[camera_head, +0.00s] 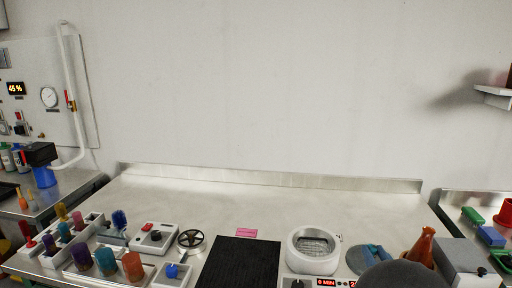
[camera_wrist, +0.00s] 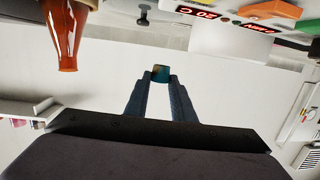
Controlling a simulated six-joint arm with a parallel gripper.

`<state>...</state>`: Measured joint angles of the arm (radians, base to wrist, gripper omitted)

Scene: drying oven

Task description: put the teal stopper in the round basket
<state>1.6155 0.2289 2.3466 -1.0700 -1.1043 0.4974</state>
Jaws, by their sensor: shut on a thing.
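My gripper (camera_wrist: 158,84) is shut on the teal stopper (camera_wrist: 161,73), which sits between its fingertips in the wrist view. The stopper's far end shows past the fingers, and the fingers cover part of its sides. In the head view a dark rounded part of my arm (camera_head: 402,276) shows at the bottom right; the fingertips and the stopper are hidden or out of frame there. I cannot clearly make out the basket in the wrist view.
A red-lit display unit (camera_head: 325,282) stands in front of the round container. A blue-teal disc (camera_head: 372,257) and an orange-brown flask (camera_head: 422,247) are to its right. A black mat (camera_head: 240,264) lies left. The bench's back is clear.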

